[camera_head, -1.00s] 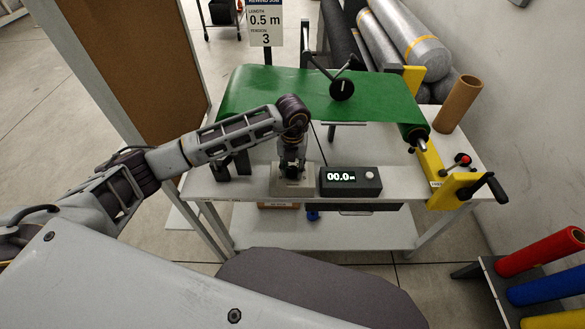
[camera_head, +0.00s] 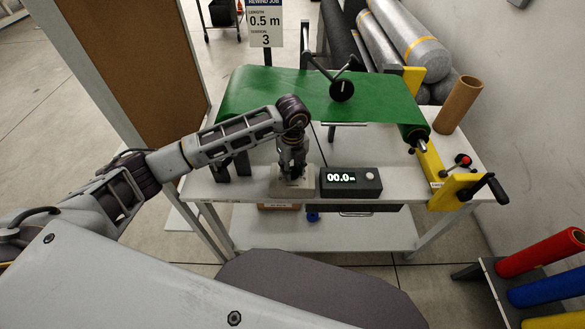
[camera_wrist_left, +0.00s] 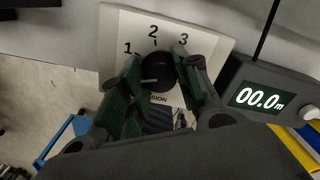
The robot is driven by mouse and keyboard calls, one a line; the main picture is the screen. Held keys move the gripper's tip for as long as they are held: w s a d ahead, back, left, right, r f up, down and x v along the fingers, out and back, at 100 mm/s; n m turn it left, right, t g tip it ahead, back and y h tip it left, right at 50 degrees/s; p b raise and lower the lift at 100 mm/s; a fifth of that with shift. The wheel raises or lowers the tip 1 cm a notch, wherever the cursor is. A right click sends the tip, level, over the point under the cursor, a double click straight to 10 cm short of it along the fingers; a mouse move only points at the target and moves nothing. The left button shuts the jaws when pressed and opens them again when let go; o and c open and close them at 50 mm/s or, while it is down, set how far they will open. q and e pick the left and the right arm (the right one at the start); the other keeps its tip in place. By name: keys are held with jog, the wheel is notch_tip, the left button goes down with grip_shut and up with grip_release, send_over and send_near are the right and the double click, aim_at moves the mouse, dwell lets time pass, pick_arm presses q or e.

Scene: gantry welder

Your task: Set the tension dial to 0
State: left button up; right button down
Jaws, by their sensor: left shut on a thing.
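The tension dial is a black round knob (camera_wrist_left: 158,76) on a pale plate (camera_wrist_left: 112,68), seen in the left wrist view. The numerals 1, 2 and 3 show around its upper side. A short pale line on the knob points left in that view, below the 1. No 0 shows; that side is partly covered by a finger. My left gripper (camera_wrist_left: 157,66) is shut on the knob, one finger on each side. In the head view my left gripper (camera_head: 291,178) points down at the dial's box (camera_head: 280,188) on the table front, hiding the knob.
A black length counter (camera_head: 350,182) reading 00.0 m stands just right of the dial box. Green material (camera_head: 275,95) lies across the table behind. A yellow bracket with a crank (camera_head: 455,190) is at the right. A sign (camera_head: 265,22) reads 0.5 m, tension 3.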

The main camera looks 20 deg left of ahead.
aim_at(292, 170)
pick_arm(q)
jog(key=shift+n, duration=0.5)
jog(key=o, duration=1.1)
jog(key=shift+c, duration=0.2)
jog(key=shift+r, duration=0.1)
notch_tip(292, 170, up, 12)
dwell(0.5)
